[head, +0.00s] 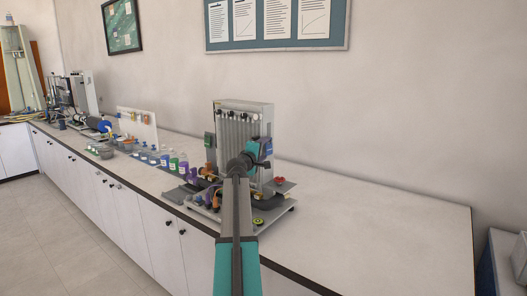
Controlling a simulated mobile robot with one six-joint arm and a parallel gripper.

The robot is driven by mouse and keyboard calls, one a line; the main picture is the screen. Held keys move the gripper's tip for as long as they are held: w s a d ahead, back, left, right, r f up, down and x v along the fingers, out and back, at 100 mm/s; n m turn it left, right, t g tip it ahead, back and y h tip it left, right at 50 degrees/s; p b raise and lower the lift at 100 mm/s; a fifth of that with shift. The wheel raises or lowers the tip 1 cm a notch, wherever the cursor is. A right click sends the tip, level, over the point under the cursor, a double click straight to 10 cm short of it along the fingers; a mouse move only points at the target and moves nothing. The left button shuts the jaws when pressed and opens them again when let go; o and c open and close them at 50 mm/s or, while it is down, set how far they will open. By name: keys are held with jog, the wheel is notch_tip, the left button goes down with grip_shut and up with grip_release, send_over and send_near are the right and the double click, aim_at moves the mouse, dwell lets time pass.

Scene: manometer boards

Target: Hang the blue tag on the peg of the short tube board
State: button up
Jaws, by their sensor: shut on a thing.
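A grey tube board (232,115) with several upright tubes stands on the bench near the middle of the head view. Whether it is the short one, I cannot tell. My gripper (263,148) is in front of the board's right side, beyond my teal wrist, small and partly hidden. It is shut on a small blue piece, which looks like the blue tag (268,148). I cannot make out a peg, or whether the tag touches the board. A dark green tag-like piece (209,140) is at the board's left edge.
Pumps and fittings crowd the base below the board, with a red part (279,180) on the right. Several coloured bottles (165,160) line the bench to the left. Another grey apparatus (85,92) stands farther back. The bench top (375,220) is clear on the right.

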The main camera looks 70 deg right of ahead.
jog(key=shift+w, duration=0.1)
jog(key=o, duration=1.2)
jog(key=shift+a, duration=0.1)
jog(key=shift+a+f, duration=0.1)
jog(key=a+b, duration=0.1)
jog(key=a, duration=0.3)
jog(key=a+b, duration=0.1)
jog(key=a, duration=0.4)
jog(key=a+r+b, duration=0.1)
jog(key=a, duration=0.3)
jog(key=shift+s+a, duration=0.2)
jog(key=shift+a, duration=0.1)
jog(key=shift+w, duration=0.1)
